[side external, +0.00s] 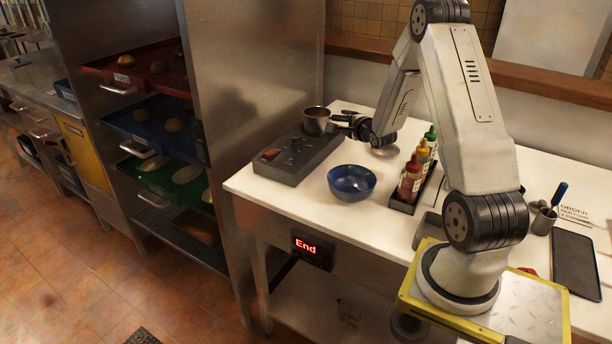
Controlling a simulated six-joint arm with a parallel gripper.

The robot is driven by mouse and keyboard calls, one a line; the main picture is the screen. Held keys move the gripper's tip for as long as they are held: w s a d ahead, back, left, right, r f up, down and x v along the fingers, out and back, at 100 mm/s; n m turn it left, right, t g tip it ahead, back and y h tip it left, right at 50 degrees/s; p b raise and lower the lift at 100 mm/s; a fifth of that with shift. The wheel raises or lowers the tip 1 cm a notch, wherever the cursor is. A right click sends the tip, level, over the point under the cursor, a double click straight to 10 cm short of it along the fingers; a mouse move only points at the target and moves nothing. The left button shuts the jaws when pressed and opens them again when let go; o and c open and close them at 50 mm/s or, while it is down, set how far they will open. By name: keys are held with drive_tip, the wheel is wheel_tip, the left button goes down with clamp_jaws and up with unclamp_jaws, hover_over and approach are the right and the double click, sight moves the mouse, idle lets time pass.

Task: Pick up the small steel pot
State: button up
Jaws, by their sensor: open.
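The small steel pot (317,121) stands upright on the back right part of a dark grey control box or burner (290,157) on the white counter. My gripper (341,123) is at the right side of the pot, reaching toward it from the right. The jaws are open. They look very close to the pot's right side, around where a handle might be. At this size I cannot tell whether they touch it. The inside of the pot looks dark, and its right side is partly hidden by my gripper.
A blue bowl (351,183) stands in front of my gripper. Red, yellow and green sauce bottles (410,178) stand in a dark tray to its right. A steel cabinet wall (255,75) rises left of the counter. The counter's front left (262,190) is clear.

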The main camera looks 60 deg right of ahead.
sight(340, 118)
drive_tip(key=shift+w, duration=0.1)
drive_tip(key=shift+x, duration=2.55)
drive_tip(key=shift+r, duration=0.15)
drive_tip(key=shift+d+r, duration=0.1)
clamp_jaws()
